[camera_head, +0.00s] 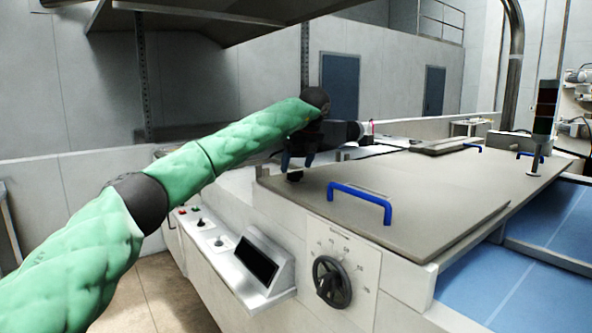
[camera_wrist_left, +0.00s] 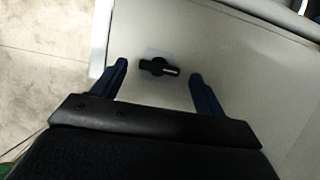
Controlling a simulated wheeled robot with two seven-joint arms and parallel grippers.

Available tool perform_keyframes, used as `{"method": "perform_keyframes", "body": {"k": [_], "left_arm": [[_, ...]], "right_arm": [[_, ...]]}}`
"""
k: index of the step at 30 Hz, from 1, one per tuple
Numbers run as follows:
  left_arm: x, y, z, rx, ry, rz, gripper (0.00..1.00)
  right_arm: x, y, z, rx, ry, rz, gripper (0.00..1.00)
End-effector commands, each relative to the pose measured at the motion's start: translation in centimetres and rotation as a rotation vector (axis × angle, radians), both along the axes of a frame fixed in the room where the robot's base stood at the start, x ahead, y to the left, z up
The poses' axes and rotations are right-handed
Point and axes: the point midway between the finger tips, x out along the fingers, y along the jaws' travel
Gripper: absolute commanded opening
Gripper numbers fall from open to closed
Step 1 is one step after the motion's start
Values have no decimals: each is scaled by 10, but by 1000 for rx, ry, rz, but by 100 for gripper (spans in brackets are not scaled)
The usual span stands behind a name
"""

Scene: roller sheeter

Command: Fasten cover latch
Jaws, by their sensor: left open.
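The cover latch is a small black turn knob on the grey cover (camera_head: 435,205) of the sheeter. In the left wrist view the latch (camera_wrist_left: 158,67) lies between the two blue fingers, its bar roughly crosswise, with a clear gap on each side. In the head view the latch (camera_head: 295,176) shows just below my left gripper (camera_head: 298,161), near the cover's left corner. My left gripper also shows in the left wrist view (camera_wrist_left: 160,85); it is open and empty. The cover lies flat. My right gripper is in neither view.
A blue handle (camera_head: 360,200) stands up from the cover, right of my left gripper. A control panel (camera_head: 258,264) and a black handwheel (camera_head: 332,282) are on the machine's front. A signal tower (camera_head: 543,112) stands at the right. A blue belt (camera_head: 500,285) runs beside the cover.

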Motion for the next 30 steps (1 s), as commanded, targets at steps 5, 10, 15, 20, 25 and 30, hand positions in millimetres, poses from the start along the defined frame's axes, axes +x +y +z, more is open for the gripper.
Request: {"method": "perform_keyframes", "body": {"k": [5, 10, 15, 20, 25, 30], "left_arm": [[-9, -6, 26, 0, -2, 1, 73], [-14, -11, 44, 0, 0, 1, 73], [-17, -12, 50, 0, 2, 0, 73], [-17, -12, 51, 0, 2, 0, 73], [-17, -12, 51, 0, 1, 1, 73], [-17, -12, 51, 0, 1, 0, 73]], "right_arm": [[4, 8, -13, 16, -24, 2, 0], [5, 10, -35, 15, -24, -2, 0], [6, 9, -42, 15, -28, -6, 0], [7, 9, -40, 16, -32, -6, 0], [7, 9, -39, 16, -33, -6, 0], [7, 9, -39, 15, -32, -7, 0]]}}
